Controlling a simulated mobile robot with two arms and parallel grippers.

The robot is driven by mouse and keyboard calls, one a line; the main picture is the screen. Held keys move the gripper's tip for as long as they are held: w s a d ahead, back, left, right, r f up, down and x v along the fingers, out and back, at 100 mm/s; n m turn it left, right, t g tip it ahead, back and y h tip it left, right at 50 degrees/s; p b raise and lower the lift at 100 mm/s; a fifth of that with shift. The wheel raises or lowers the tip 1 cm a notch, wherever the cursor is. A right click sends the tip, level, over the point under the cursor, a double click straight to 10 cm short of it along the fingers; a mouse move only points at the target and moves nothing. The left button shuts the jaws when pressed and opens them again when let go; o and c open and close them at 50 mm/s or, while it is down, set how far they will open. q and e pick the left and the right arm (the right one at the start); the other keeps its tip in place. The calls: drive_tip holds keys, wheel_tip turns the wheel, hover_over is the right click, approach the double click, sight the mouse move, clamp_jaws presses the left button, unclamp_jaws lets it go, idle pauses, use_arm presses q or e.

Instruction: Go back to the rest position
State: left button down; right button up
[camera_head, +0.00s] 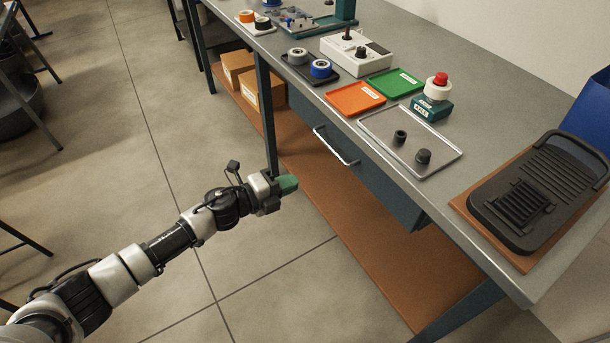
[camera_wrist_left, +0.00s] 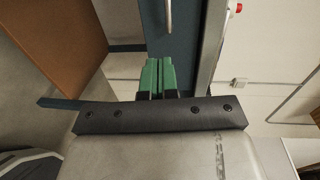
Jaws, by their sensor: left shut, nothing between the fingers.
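My left arm reaches in from the lower left of the head view. Its gripper (camera_head: 287,184) has green fingers and is in the air in front of the workbench, below the level of the bench top. In the left wrist view the green fingers (camera_wrist_left: 158,77) are together, with nothing between them. The gripper is apart from the drawer handle (camera_head: 337,146), which is to its upper right in the head view. My right gripper is not in view.
The workbench top (camera_head: 470,205) bears a metal tray (camera_head: 455,160) with two dark knobs, an orange tray (camera_head: 355,98), a green tray (camera_head: 394,82) and a black device (camera_head: 545,190). Cardboard boxes (camera_head: 262,88) stand on the lower shelf (camera_head: 345,215).

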use_arm(q)
drive_tip(key=s+a+f+n+y+p, duration=0.1)
drive_tip(key=s+a+f+n+y, duration=0.25)
drive_tip(key=a+f+n, duration=0.35)
drive_tip(key=s+a+f+n+y+p, duration=0.1)
drive_tip(key=s+a+f+n+y, duration=0.2)
drive_tip(key=f, duration=0.7)
drive_tip(key=s+a+f+n+y+p, duration=0.2)
drive_tip(key=s+a+f+n+y, duration=0.25)
drive_tip(key=f+n, duration=0.3)
drive_tip(key=s+a+f+n+g+y, duration=0.1)
drive_tip(key=s+f+n+g, duration=0.2)
drive_tip(key=s, duration=0.9)
drive_tip(key=s+a+f+n+g+p, duration=0.1)
drive_tip(key=s+f, duration=0.5)
drive_tip(key=s, duration=0.7)
drive_tip(key=s+a+f+n+g+y+p, duration=0.1)
drive_tip(key=s+f+n+g, duration=0.3)
drive_tip(key=s, duration=0.8)
drive_tip(key=shift+s+f+n+g+y, duration=0.3)
drive_tip(key=shift+f+n, duration=0.3)
drive_tip(key=shift+n, duration=0.05)
